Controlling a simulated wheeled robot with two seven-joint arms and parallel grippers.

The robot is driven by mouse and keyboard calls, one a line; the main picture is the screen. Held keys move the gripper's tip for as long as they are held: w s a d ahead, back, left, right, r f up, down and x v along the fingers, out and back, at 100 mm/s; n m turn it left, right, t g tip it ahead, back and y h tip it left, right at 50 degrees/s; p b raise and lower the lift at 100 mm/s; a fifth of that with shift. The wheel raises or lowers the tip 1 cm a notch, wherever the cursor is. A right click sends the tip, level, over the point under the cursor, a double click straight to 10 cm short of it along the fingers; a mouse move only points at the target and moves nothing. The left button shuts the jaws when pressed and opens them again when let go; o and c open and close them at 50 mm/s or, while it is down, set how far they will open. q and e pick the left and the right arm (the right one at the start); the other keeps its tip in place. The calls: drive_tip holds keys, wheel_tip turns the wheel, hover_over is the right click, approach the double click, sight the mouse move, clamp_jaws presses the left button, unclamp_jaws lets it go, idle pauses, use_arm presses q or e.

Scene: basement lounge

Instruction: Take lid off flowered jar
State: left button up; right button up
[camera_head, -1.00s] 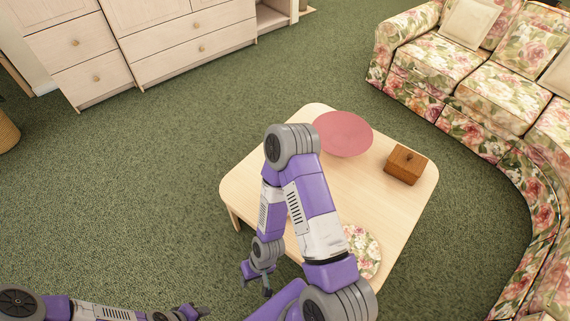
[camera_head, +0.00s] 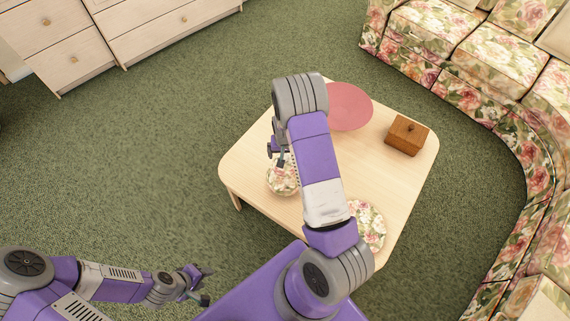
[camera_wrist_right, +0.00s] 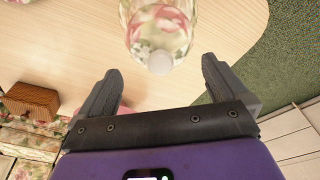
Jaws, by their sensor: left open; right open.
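The flowered jar (camera_head: 283,181) stands on the pale wooden table (camera_head: 250,155), left of my right forearm; the arm and gripper cover part of it. In the right wrist view the jar (camera_wrist_right: 158,20) is at top centre, with a whitish knob (camera_wrist_right: 160,62) on its lid. My right gripper (camera_head: 277,157) is over the jar. In the wrist view its open fingers (camera_wrist_right: 160,66) lie either side of the knob in the picture, apart from it. My left gripper (camera_head: 207,285) is open and empty, low at the left, away from the table.
A pink round plate (camera_head: 348,106), a wooden box (camera_head: 407,136) with a knob and a flowered plate (camera_head: 371,226) are on the table. A flowered sofa (camera_head: 470,60) curves along the right. Drawers (camera_head: 150,30) stand at the back left. Green carpet is free at left.

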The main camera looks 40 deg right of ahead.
sight(285, 156)
drive_tip(key=f, duration=0.1)
drive_tip(key=f+b, duration=0.1)
drive_tip(key=f, duration=0.1)
drive_tip(key=f+b, duration=0.1)
drive_tip(key=f, duration=0.1)
drive_tip(key=shift+w+d+f, duration=0.25)
drive_tip(key=shift+w, duration=0.15)
drive_tip(key=shift+r, duration=0.1)
drive_tip(key=shift+c, duration=0.3)
drive_tip(key=c, duration=0.8)
